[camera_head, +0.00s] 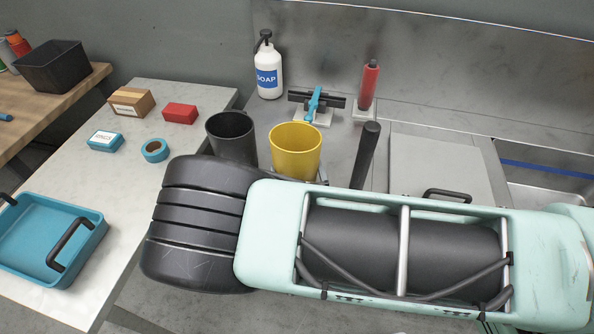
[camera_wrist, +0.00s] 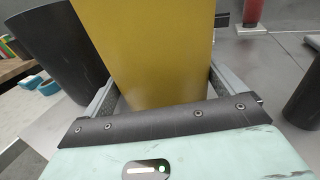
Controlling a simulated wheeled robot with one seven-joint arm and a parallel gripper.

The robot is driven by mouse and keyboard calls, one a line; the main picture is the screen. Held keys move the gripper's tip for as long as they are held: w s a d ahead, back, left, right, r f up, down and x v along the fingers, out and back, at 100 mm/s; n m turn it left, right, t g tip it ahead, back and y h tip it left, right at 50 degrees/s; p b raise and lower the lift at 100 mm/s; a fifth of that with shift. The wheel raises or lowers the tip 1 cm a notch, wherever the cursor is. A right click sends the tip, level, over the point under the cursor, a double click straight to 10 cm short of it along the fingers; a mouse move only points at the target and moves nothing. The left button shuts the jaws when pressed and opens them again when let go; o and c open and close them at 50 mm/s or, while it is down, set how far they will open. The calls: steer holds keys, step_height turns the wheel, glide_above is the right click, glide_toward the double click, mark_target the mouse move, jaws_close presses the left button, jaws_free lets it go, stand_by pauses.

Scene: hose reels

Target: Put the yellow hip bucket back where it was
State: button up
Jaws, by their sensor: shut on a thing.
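The yellow hip bucket (camera_head: 297,152) is upright, its open top facing up, in the middle of the head view. Its lower part is hidden behind my arm. In the wrist view the yellow bucket (camera_wrist: 150,45) fills the space between the two fingers of my gripper (camera_wrist: 158,85), which is shut on it. I cannot tell whether its base touches the counter. A dark grey bucket (camera_head: 231,136) stands close on its left, and it also shows in the wrist view (camera_wrist: 45,45).
A black upright cylinder (camera_head: 367,152) stands right of the bucket. Behind are a soap bottle (camera_head: 268,70), a blue-handled fixture (camera_head: 315,102) and a red cylinder (camera_head: 369,85). A blue tray (camera_head: 90,262) and small boxes lie on the left table (camera_head: 135,210).

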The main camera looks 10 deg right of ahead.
steer(key=shift+f, duration=0.15)
steer(key=o, duration=0.7)
steer(key=shift+o, duration=0.2)
steer(key=shift+r, duration=0.2)
steer(key=s+b, duration=0.4)
steer(key=s, duration=0.8)
steer(key=s+d+r+m+g+h, duration=0.3)
steer(key=d+r+m+g+h, duration=0.3)
steer(key=m, duration=0.3)
steer(key=s+d+r+m+g+h, duration=0.4)
steer(key=d+m+g, duration=0.3)
steer(key=m+g, duration=0.15)
steer(key=s+a+r+m+g+y, duration=0.1)
steer(key=s+a+r+m+y, duration=0.1)
steer(key=r+m+y, duration=0.3)
steer(key=s+a+r+m+g+y, duration=0.2)
steer(key=s+a+r+m+y, duration=0.1)
steer(key=a+r+m+y, duration=0.1)
steer(key=shift+s+a+r+m+y, duration=0.3)
steer(key=shift+r+m+y, duration=0.3)
steer(key=shift+m+y, duration=0.4)
